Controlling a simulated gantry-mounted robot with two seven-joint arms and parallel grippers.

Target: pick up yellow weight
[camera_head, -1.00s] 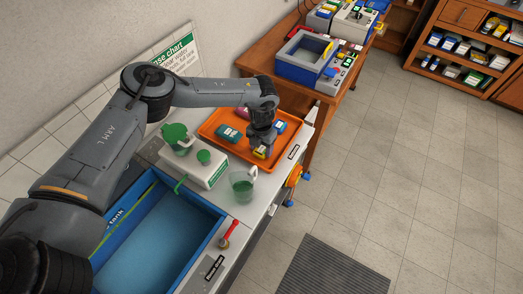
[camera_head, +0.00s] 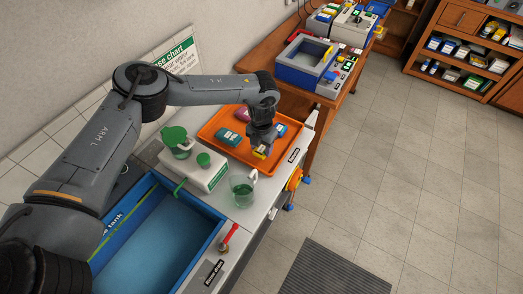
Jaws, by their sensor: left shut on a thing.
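The yellow weight (camera_head: 259,153) shows as a small yellow block below my left gripper (camera_head: 260,146), over the front part of the orange tray (camera_head: 211,130). My left gripper points down and is shut on the yellow weight; its fingers hide part of the block. I cannot tell whether the weight touches the tray or is a little above it. My right gripper is not in view.
The tray also holds a teal block (camera_head: 230,136), a pink block (camera_head: 243,113) and a blue block (camera_head: 280,129), close to the gripper. A green-tinted beaker (camera_head: 242,191), a white box (camera_head: 205,172) and a blue tank (camera_head: 205,250) stand nearer.

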